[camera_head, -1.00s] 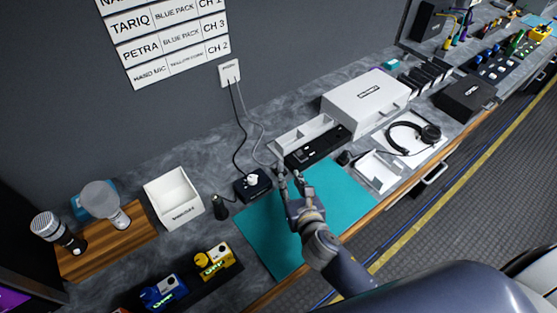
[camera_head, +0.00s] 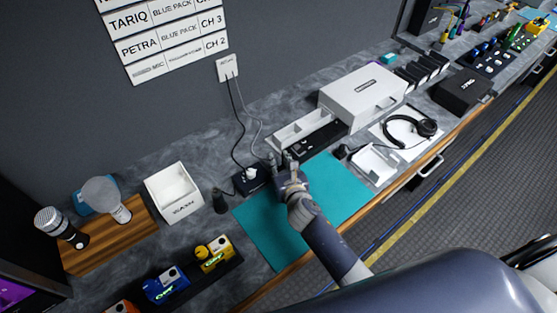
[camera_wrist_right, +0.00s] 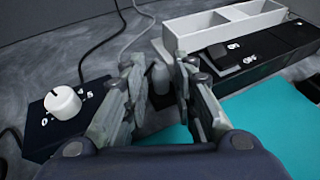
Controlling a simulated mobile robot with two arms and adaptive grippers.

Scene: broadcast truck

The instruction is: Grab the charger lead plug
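A thin grey lead (camera_head: 259,127) runs down from the wall socket (camera_head: 227,68) to near the fingertips. My left gripper is not in view.
A black box with a white knob (camera_wrist_right: 63,102) is close left of the fingers. A black charger tray (camera_head: 318,139) and white divided tray (camera_head: 300,131) stand just right. A white bin (camera_head: 174,192) and yellow pack (camera_head: 216,254) are further left. The mat is clear.

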